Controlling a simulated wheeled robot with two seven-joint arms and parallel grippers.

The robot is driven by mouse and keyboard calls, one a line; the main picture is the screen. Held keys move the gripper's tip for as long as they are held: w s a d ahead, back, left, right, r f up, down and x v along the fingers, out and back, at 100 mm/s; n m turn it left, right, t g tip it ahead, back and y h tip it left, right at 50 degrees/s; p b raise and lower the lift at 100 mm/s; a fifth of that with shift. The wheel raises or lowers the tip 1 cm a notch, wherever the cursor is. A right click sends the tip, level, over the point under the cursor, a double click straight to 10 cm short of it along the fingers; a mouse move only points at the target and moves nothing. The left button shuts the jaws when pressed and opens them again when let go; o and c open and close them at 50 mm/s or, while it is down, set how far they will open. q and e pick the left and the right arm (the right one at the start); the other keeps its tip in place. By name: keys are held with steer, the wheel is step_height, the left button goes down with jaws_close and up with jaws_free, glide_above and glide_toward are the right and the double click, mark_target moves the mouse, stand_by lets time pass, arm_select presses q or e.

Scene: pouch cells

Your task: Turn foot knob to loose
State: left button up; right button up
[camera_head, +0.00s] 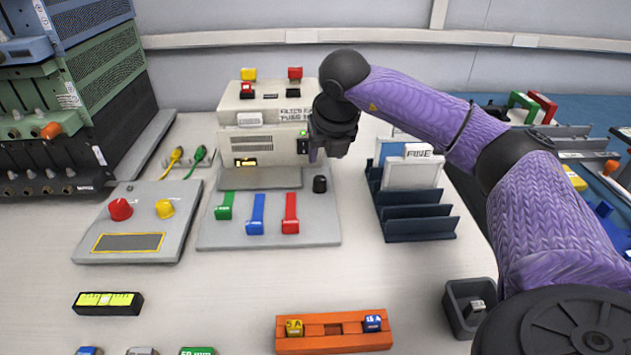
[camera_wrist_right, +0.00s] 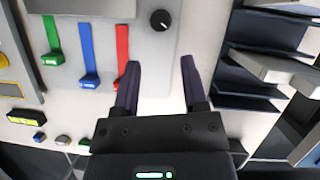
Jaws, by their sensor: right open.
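A small black foot knob (camera_head: 320,184) stands at the right side of the grey base plate (camera_head: 217,237), below the beige instrument. In the right wrist view the knob (camera_wrist_right: 160,20) is round with a small white mark, ahead of and apart from my fingertips. I cannot read any label by it. My right gripper (camera_head: 318,155) is above and behind the knob in the head view, in front of the instrument's right side. In the right wrist view my right gripper (camera_wrist_right: 160,63) is open, with nothing between its fingers. My left gripper is not in view.
Green (camera_head: 224,206), blue (camera_head: 256,214) and red (camera_head: 290,213) levers stand on the plate left of the knob. The beige instrument (camera_head: 262,130) rises behind. A dark slotted rack (camera_head: 415,222) with panels stands to the right.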

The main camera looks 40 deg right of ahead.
mark_target(320, 179)
steer(key=b+x, duration=0.4)
steer(key=x, duration=0.5)
steer(key=shift+a+f, duration=0.1)
steer(key=shift+w+f+b, duration=0.15)
steer(key=shift+f+b, duration=0.15)
steer(key=shift+b, duration=0.15)
jaws_close()
